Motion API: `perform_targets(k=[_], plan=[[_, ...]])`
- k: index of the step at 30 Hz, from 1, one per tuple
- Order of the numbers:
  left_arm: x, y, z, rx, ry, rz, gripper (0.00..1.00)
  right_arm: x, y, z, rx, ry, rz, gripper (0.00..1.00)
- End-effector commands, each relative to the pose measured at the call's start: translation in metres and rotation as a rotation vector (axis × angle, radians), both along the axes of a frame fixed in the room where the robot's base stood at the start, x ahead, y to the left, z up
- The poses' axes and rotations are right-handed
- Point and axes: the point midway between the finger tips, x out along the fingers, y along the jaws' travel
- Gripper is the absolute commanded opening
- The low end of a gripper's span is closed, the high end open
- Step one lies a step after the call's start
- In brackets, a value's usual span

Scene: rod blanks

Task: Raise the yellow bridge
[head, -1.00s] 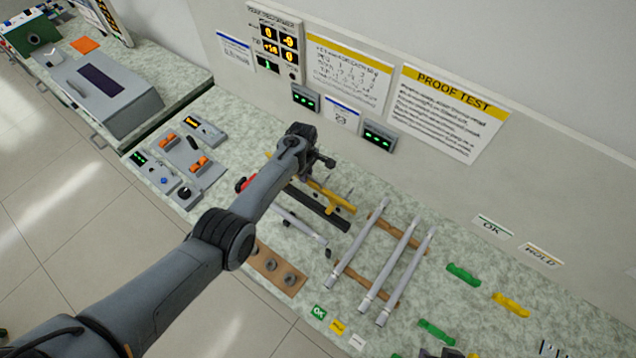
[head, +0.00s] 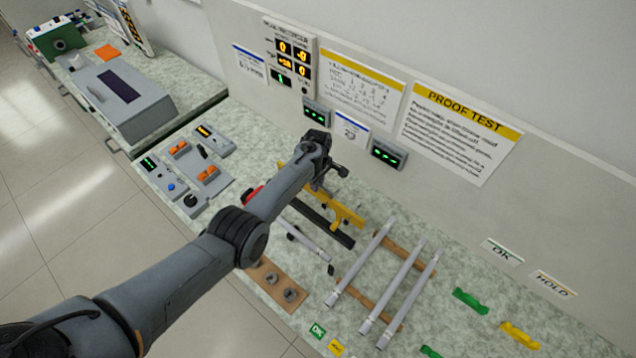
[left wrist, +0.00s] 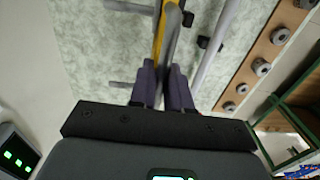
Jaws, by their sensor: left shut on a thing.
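The yellow bridge (head: 345,212) is a long yellow bar above a black bar (head: 325,222) on the bench. My left gripper (head: 322,186) is over the bridge's middle, with my arm covering part of it. In the left wrist view, the fingers (left wrist: 165,88) are close together on a narrow grey piece that runs alongside the yellow bridge (left wrist: 159,35). The fingertips are partly hidden, and I cannot tell whether the bridge is clear of its support. My right gripper is not in view.
A grey rod (head: 308,244) lies in front of the bridge. Several grey rods (head: 396,285) rest on wooden strips to the right. Control boxes (head: 190,165) stand left. A wall rises behind.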

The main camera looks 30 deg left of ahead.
Motion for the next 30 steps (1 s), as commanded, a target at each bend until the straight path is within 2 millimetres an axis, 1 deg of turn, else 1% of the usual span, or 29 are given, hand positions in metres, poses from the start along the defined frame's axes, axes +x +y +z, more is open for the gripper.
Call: perform_targets(k=[1,2,4,14,18,20,23,30], plan=[[-0.002,0.001,-0.002,0.001,0.004,0.003,0.00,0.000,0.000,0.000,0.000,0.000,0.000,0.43],[-0.002,0.001,-0.002,0.001,0.004,0.003,0.19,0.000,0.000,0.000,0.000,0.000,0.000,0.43],[-0.002,0.001,-0.002,0.001,0.004,0.003,0.29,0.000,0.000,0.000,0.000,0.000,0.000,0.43],[-0.001,0.000,-0.001,0.000,0.002,0.001,0.30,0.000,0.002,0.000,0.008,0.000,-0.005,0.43],[-0.001,0.000,0.005,0.000,0.002,0.001,0.30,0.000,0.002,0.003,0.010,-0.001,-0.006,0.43],[0.000,0.000,0.011,0.001,0.000,0.000,0.30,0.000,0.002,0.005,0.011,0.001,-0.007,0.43],[0.000,0.000,0.024,0.001,-0.001,0.001,0.30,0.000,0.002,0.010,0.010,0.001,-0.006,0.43],[0.001,0.001,0.064,0.002,-0.001,0.002,0.30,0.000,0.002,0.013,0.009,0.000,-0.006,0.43]])
